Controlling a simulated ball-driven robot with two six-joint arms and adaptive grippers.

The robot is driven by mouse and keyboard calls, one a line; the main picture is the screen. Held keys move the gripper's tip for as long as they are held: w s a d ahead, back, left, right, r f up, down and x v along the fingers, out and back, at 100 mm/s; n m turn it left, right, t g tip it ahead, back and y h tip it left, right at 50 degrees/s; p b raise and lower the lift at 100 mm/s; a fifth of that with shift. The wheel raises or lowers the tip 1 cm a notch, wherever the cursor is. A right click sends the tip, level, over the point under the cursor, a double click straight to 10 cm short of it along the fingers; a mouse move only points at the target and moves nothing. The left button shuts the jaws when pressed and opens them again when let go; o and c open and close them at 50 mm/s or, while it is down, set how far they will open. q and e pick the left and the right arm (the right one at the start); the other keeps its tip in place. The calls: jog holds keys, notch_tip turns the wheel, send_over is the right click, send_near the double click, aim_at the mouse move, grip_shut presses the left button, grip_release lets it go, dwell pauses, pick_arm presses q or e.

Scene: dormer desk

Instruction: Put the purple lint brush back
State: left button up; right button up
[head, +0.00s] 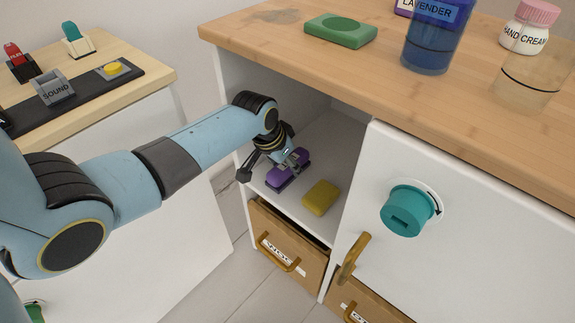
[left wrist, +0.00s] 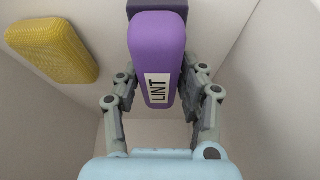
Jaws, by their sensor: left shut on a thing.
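The purple lint brush (head: 284,173) is in the open cubby of the desk, near its left wall. It also shows in the left wrist view (left wrist: 157,45), with a white "LINT" label. My left gripper (head: 274,164) reaches into the cubby and is shut on the brush; in the left wrist view its fingers (left wrist: 157,95) are on both sides of it. The gripper partly hides the brush in the head view. I cannot tell whether the brush touches the cubby floor. My right gripper is not in view.
A yellow sponge-like block (head: 321,197) lies in the cubby (head: 335,150) right of the brush. A white door with a teal knob (head: 408,210) is to the right. Drawers with brass handles (head: 280,252) are below. Bottles (head: 436,35) and a green dish (head: 341,30) stand on the wooden top.

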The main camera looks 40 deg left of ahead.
pick_arm(q)
jog(key=shift+r, duration=0.15)
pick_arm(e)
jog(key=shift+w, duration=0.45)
pick_arm(q)
jog(key=o, duration=1.1)
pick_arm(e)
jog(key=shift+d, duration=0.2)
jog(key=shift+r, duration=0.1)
